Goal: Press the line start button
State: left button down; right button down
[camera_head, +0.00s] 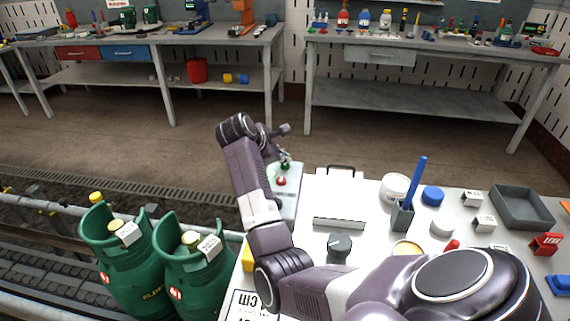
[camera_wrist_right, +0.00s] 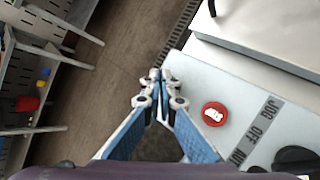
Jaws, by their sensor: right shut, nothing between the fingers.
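A pale control box (camera_head: 288,206) stands at the left edge of the white worktop. It carries a green button (camera_head: 285,167) and, nearer to me, a red button (camera_head: 281,181). My right gripper (camera_head: 284,156) is over the far end of the box, close to the green button; I cannot tell whether it touches. In the right wrist view my right gripper (camera_wrist_right: 160,80) is shut and empty, with its tips together. The red button (camera_wrist_right: 214,113) shows to the right of the fingers there, and the green button cannot be made out. My left gripper is not in view.
Two green gas cylinders (camera_head: 186,268) stand on the conveyor (camera_head: 42,262) at left. Workbenches (camera_head: 427,97) line the back wall.

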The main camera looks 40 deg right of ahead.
aim_at(284, 165)
jog(key=shift+r, duration=0.4)
jog(key=shift+r, duration=0.1)
jog(key=shift+r+p, duration=1.1)
jog(key=shift+r, duration=1.35)
jog(key=shift+f, duration=0.1)
